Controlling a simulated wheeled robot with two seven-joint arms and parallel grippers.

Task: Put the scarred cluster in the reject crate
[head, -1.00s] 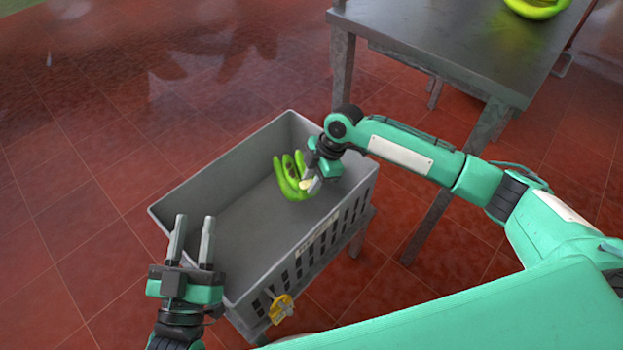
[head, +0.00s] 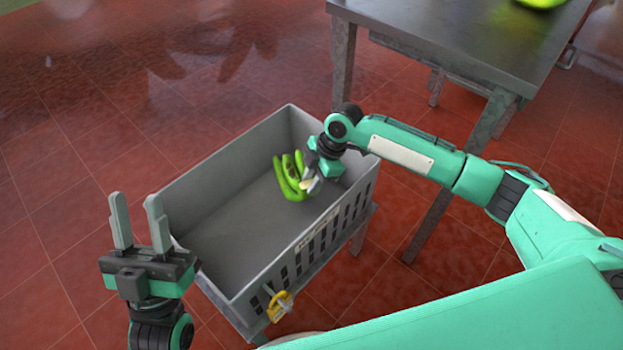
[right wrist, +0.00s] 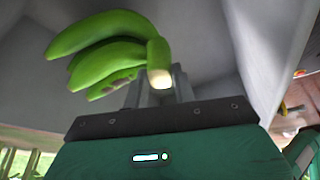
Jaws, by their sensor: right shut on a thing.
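The scarred cluster (head: 289,177) is a small bunch of green bananas with dark marks, seen in the head view over the inside of the grey reject crate (head: 215,262). It also shows in the right wrist view (right wrist: 100,45), with a brownish patch on a lower fruit. My right gripper (head: 312,184) is shut on the cluster at its pale cut stem end, within the crate's walls. I cannot tell whether the fruit touches the crate floor. My left gripper (head: 137,220) is open and empty, beside the crate's left end.
A grey metal table (head: 450,40) stands at the top right with another green cluster (head: 541,2) on it, partly out of view. A yellow tag (head: 279,305) is on the crate's near side. The rest of the crate is empty.

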